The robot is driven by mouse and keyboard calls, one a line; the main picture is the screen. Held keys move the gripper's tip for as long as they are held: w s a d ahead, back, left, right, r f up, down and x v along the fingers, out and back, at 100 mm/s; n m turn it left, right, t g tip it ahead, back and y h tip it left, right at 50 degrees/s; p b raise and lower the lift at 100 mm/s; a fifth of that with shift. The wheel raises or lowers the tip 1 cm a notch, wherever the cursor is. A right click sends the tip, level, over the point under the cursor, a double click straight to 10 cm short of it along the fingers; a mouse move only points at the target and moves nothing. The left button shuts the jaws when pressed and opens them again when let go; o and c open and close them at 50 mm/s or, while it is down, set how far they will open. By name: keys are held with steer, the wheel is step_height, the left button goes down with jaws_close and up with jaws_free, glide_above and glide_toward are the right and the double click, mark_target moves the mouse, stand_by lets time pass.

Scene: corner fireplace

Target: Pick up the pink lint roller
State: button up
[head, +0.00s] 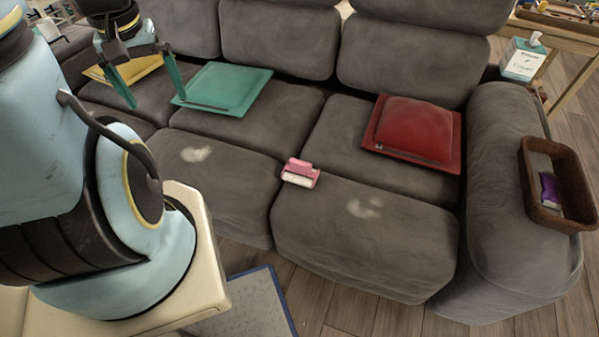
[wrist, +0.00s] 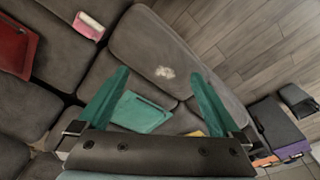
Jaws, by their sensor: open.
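The pink lint roller (head: 300,172) lies on the front seat cushions of the grey sofa, close to the seam between two of them. Its white roll faces the front. It also shows in the wrist view (wrist: 88,27), near the top left corner. My gripper (head: 154,98) has two teal fingers spread apart with nothing between them. It hangs over the left part of the sofa, well to the left of the lint roller. The wrist view shows the open fingers (wrist: 154,88) with sofa seat beyond them.
A teal cushion (head: 222,88), a yellow cushion (head: 140,68) and a red cushion (head: 412,130) lie on the grey sofa (head: 362,238). A brown basket (head: 535,190) rests on the right armrest. A tissue box (head: 521,60) stands behind it. The seat around the roller is clear.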

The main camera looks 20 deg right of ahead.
steer(key=w+d+f+m+g+b, duration=0.1)
steer(key=w+d+f+m+b, duration=0.3)
steer(key=d+f+b, duration=0.7)
steer(key=m+b, duration=0.3)
steer(key=b, duration=0.4)
glide_above(301, 162)
steer(key=shift+g, duration=0.3)
steer(key=f, duration=1.6)
steer(key=shift+a+f, duration=0.2)
steer(key=shift+f, duration=0.05)
step_height(301, 162, down, 4)
steer(key=shift+r, duration=0.2)
steer(key=shift+w+d+f+b, duration=0.1)
steer(key=shift+f+b, duration=0.15)
steer(key=shift+f, duration=1.3)
steer(key=shift+d+f+b, duration=0.1)
steer(key=shift+f+b, duration=0.1)
steer(key=shift+f, duration=1.35)
jaws_close()
steer(key=shift+r+p, duration=0.6)
steer(key=shift+r, duration=4.45)
